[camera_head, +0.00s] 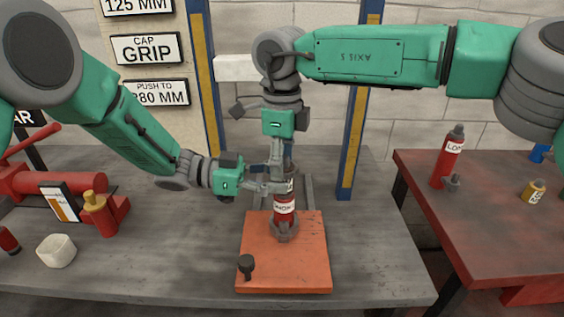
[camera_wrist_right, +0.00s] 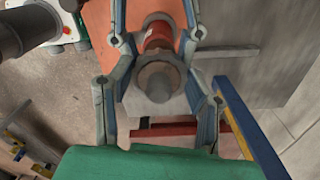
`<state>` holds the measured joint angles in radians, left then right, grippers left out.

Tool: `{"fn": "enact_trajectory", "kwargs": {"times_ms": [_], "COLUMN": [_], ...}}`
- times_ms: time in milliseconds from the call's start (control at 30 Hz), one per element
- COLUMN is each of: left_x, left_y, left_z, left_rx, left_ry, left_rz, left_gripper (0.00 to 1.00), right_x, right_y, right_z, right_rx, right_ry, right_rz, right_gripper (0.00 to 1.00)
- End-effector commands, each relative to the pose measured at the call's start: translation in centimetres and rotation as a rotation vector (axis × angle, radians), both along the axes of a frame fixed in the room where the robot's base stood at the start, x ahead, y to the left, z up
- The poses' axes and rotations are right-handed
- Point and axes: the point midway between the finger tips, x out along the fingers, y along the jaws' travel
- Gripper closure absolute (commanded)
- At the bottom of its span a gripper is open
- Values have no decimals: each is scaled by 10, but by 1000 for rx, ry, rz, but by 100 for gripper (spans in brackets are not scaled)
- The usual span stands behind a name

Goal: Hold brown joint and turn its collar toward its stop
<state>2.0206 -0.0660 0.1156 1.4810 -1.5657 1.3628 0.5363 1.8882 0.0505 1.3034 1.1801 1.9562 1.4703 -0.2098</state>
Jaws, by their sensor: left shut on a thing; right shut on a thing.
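The brown joint (camera_head: 285,208) is a dark red-brown cylinder with a white label, standing upright on an orange plate (camera_head: 255,225). My left gripper (camera_head: 277,187) reaches in from the left and is shut on the joint's upper body. My right gripper (camera_head: 277,165) points straight down over the joint and is shut on its upper end. In the right wrist view, a grey round collar (camera_wrist_right: 158,78) sits at the joint's near end, between the fingers. The fingers hide much of the joint's top in the head view. I cannot make out the collar's stop.
A black knob (camera_head: 246,265) stands at the plate's front left corner. A yellow-capped red bottle (camera_head: 99,214), a pale block (camera_head: 56,251) and a red vise-like tool (camera_head: 50,183) lie to the left. A red table (camera_head: 480,220) with a red bottle (camera_head: 448,158) stands at right. Blue-yellow posts (camera_head: 357,110) rise behind.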

Motion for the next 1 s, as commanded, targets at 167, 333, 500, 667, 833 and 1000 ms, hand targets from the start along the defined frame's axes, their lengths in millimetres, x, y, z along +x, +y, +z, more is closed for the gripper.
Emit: {"fn": "enact_trajectory", "kwargs": {"times_ms": [167,333,500,667,833,1000], "left_x": [0,0,0,0,-1,-1], "left_y": [2,1,1,0,0,0], "left_z": [0,0,0,0,0,0], "left_rx": [1,1,0,0,0,0], "left_ry": [0,0,0,0,1,1], "left_rz": [1,1,0,-1,-2,-2], "left_gripper": [81,81,81,81,81,81], "right_x": [2,2,1,1,2,2], "right_y": [-4,-3,-2,-1,0,0], "right_z": [-1,-1,0,4,28,65], "right_rx": [-7,-5,-2,-1,0,0], "right_ry": [-2,-3,-1,-2,-4,-4], "right_rz": [-6,-6,-4,-3,-3,-5], "right_gripper": [84,34,34,34,34,34]}}
